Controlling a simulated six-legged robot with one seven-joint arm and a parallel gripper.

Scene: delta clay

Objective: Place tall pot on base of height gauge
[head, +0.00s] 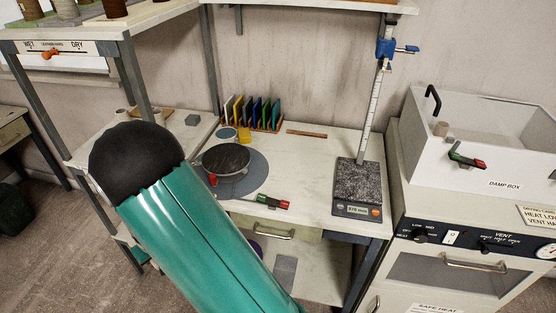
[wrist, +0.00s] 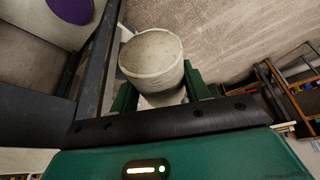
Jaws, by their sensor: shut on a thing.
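The height gauge stands upright at the right of the worktable in the head view, with a dark speckled base (head: 357,182), a scaled column (head: 374,110) and a blue slider (head: 385,48). The visible base top is bare, and its front display is lit. In the wrist view, my gripper (wrist: 160,92) is shut on a pale grey, round pot (wrist: 152,54). Its flat round end faces the camera, and the green fingers hide part of its sides. My gripper and the pot do not show in the head view, where my teal arm fills the lower left.
A turntable (head: 257,160) with a dark disc lies left of the gauge. Coloured slabs (head: 255,113) stand in a rack behind it. A red-green tool (head: 273,201) lies near the front edge. A white damp box (head: 485,145) stands right. Tabletop between turntable and gauge is clear.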

